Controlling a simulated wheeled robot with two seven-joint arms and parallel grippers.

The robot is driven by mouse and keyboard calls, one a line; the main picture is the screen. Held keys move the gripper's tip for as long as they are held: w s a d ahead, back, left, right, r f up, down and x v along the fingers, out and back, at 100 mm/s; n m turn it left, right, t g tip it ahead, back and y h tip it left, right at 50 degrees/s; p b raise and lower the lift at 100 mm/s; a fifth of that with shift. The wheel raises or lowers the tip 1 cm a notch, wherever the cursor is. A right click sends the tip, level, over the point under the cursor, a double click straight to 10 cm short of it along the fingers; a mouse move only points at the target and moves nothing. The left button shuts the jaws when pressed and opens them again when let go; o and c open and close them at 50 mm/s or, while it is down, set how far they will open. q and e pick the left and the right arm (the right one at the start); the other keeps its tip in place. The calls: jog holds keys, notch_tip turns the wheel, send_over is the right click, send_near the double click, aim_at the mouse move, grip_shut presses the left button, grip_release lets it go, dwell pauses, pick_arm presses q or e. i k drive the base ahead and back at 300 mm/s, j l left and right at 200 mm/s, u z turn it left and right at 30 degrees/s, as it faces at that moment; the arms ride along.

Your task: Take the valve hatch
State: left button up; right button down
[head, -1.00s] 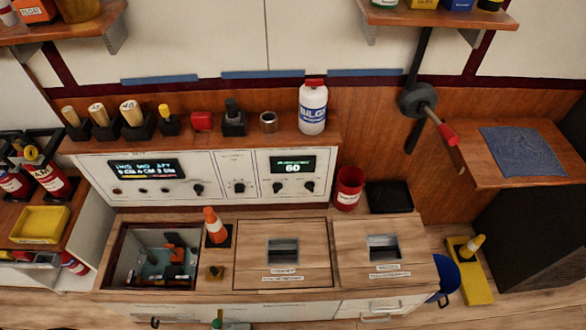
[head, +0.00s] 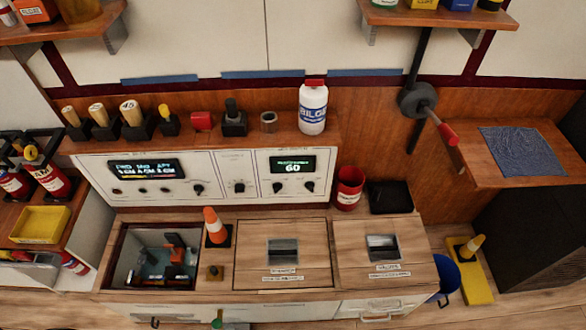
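Two square wooden hatches lie closed in the counter top in the head view. The middle hatch (head: 306,262) and the right hatch (head: 411,254) each have a dark recessed pull with a metal rim and small white labels in front of it. The labels are too small to read surely, so I cannot tell by text which is the valve hatch. Left of them an open square compartment (head: 122,258) shows its inside, with orange and dark parts over a bluish bottom. Neither of my grippers is in view.
Behind the hatches are a red can (head: 348,189), a black tray (head: 390,196) and a control panel (head: 225,188). A lever with a red grip (head: 447,134) juts out at right.

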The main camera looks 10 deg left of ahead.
aim_at(385, 250)
jog(key=l+z, duration=0.1)
jog(key=z, duration=0.25)
jog(key=i+l+z, duration=0.1)
jog(key=z, duration=0.3)
jog(key=k+l+u, duration=0.2)
jog(key=l+u, duration=0.3)
jog(key=k+l+u, duration=0.2)
jog(key=u, duration=0.3)
jog(key=k+l+u, duration=0.15)
jog(key=k+u, duration=0.3)
jog(key=i, duration=0.1)
